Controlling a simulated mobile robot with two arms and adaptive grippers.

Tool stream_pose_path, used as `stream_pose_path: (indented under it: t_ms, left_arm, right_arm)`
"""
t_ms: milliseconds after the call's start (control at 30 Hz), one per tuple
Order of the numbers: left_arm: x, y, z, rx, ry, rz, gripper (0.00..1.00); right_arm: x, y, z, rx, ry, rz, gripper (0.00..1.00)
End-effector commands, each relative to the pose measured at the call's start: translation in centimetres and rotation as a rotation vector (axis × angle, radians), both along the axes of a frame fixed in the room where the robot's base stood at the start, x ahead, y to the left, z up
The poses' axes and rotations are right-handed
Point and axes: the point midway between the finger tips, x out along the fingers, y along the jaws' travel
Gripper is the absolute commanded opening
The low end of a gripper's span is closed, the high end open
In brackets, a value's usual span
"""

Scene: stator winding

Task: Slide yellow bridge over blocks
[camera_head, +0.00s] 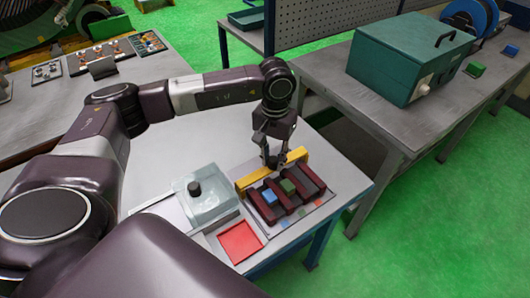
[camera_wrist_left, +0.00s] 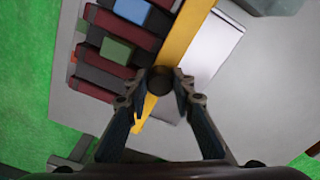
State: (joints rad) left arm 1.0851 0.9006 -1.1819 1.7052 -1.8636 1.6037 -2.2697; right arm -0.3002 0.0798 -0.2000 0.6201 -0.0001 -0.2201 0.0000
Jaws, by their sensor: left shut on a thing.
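The yellow bridge (camera_head: 293,156) is a long bar along the back edge of the fixture in the head view; it crosses the left wrist view (camera_wrist_left: 183,32). My left gripper (camera_head: 271,163) reaches down onto it from above. Its fingertips (camera_wrist_left: 160,80) are closed around a dark round knob at the bar, which hides part of the bar. In front of the bar, dark red ribs (camera_head: 307,179) stand side by side. A blue block (camera_head: 269,196) and a green block (camera_head: 288,186) sit among them, also visible in the wrist view. My right gripper is not in view.
The table's front edge is close by. A teal box (camera_head: 405,60) stands on another bench at the right.

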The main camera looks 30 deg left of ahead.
Motion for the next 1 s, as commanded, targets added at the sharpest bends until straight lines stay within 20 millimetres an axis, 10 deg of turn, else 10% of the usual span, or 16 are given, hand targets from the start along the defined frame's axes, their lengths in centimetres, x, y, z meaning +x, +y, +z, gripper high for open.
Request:
stream_pose_path:
  t_ms: [1000]
  left_arm:
    - [-2.4,-4.6,-0.6,0.005,0.015,-0.001,0.09]
  right_arm:
    - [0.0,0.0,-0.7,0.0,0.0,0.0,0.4]
